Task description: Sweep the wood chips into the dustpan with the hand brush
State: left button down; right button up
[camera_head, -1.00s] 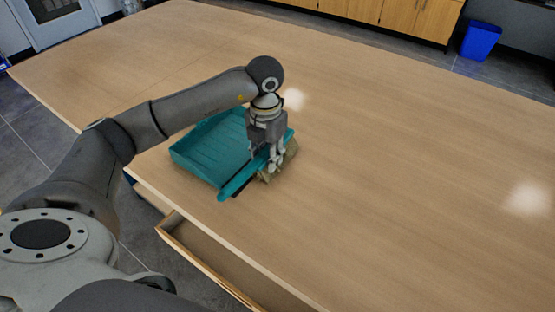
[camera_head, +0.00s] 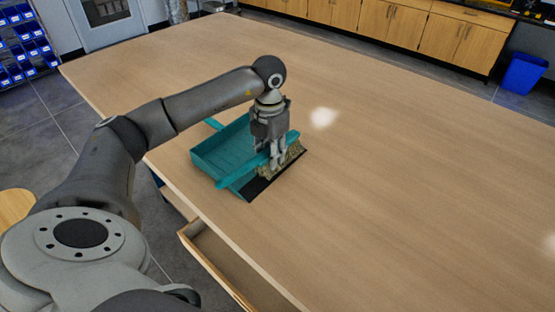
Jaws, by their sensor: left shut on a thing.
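The teal dustpan (camera_head: 222,155) lies on the wooden table (camera_head: 400,200) near its left edge, its handle pointing to the back left. My left gripper (camera_head: 275,162) is shut on the teal hand brush (camera_head: 230,182), which lies across the right side of the dustpan. The gripper fingers hide the middle of the brush. Pale wood chips (camera_head: 292,156) are heaped beside the brush, on its right side. A dark flat strip (camera_head: 256,187) shows beside the brush and around the chips; I cannot tell which thing it belongs to. My right gripper is not in view.
An open drawer (camera_head: 215,262) sticks out below the table's near left edge. The table is clear to the right and behind. A round wooden stool top (camera_head: 14,206) is at the far left. A blue bin (camera_head: 523,73) and wooden cabinets (camera_head: 400,28) stand beyond the table.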

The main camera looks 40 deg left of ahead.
pick_arm(q)
jog(key=shift+a+r+p, duration=0.35)
jog(key=shift+r+p, duration=0.3)
jog(key=shift+r, duration=0.15)
jog(key=shift+d+r+p, duration=0.1)
jog(key=shift+r+p, duration=0.85)
jog(key=shift+r, duration=0.5)
jog(key=shift+r, duration=0.1)
notch_tip(320, 180, up, 5)
jog(key=p, duration=0.3)
jog(key=shift+p, duration=0.35)
